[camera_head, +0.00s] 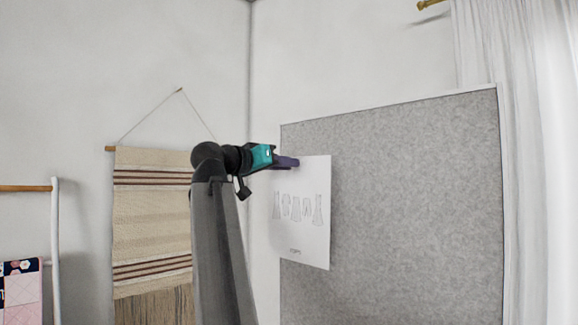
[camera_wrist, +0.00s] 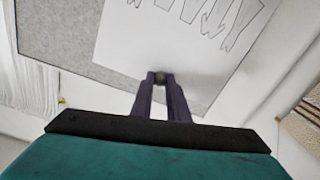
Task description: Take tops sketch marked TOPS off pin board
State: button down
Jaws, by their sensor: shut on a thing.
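The tops sketch (camera_head: 304,225) is a white sheet with a row of outlined garments and a small label too small to read. In the head view it hangs before the pin board (camera_head: 410,200), overlapping its left edge. I cannot tell how far it stands off the board. My gripper (camera_head: 292,162) is at the sheet's upper edge, its dark purple fingers shut. In the wrist view, my fingertips (camera_wrist: 160,80) close on a small dark round piece (camera_wrist: 160,78) at the sketch (camera_wrist: 185,55). Part of the drawing is cut off there.
A striped woven hanging (camera_head: 150,230) is on the wall behind my arm. A white rack with a wooden rail (camera_head: 25,188) and a pink quilt (camera_head: 22,290) stand at the far left. A sheer white curtain (camera_head: 530,150) is right of the board.

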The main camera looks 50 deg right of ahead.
jog(key=a+p, duration=0.2)
jog(key=a, duration=0.6)
jog(key=shift+w, duration=0.35)
jog(key=shift+a, duration=0.1)
dwell(0.4)
